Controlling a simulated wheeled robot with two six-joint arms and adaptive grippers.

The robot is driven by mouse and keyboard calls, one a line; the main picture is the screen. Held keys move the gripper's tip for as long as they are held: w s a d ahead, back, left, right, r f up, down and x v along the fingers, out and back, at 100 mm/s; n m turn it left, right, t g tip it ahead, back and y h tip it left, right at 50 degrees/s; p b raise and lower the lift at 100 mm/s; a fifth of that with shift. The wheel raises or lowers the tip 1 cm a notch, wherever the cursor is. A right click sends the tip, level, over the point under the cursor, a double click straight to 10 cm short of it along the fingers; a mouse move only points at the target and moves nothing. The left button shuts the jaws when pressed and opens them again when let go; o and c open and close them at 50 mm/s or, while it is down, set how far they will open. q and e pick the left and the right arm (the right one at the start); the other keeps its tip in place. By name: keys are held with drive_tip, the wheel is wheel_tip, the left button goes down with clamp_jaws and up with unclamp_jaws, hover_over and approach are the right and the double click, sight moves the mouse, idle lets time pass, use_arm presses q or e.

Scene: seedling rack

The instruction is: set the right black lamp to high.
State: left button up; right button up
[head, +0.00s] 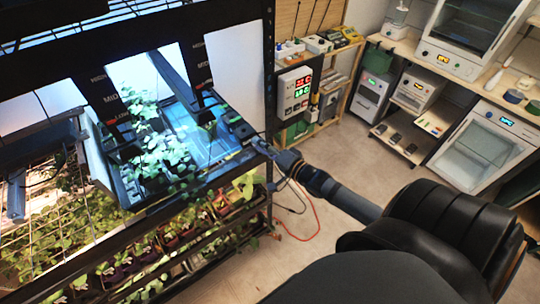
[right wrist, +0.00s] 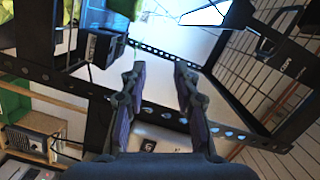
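The right black lamp (head: 181,82) hangs inside the rack in the head view, a long dark bar slanting down to the right between panels marked with height labels. Its exact level against the marks is hard to tell. My right gripper (head: 268,147) reaches in from the right at the rack's front right upright, below and to the right of the lamp. In the right wrist view my right gripper (right wrist: 158,95) has its two fingers apart with nothing held between them. A dark bar with a bright white face (right wrist: 207,14), perhaps the lamp, shows at the top, beyond the fingers. My left gripper is out of view.
Leafy seedlings (head: 150,150) fill the lit shelf, with more pots (head: 170,235) below. A perforated black upright (head: 268,70) stands close to my right gripper. A control box with lit displays (head: 294,92) is behind it. The floor (head: 350,155) on the right is clear.

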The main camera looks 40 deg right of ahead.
wheel_tip(320, 180, down, 7)
drive_tip(key=d+g+h, duration=0.1)
drive_tip(key=d, duration=0.2)
drive_tip(key=shift+s+n+h+b, duration=0.2)
drive_tip(key=shift+n+h+b, duration=0.1)
drive_tip(key=shift+b, duration=0.05)
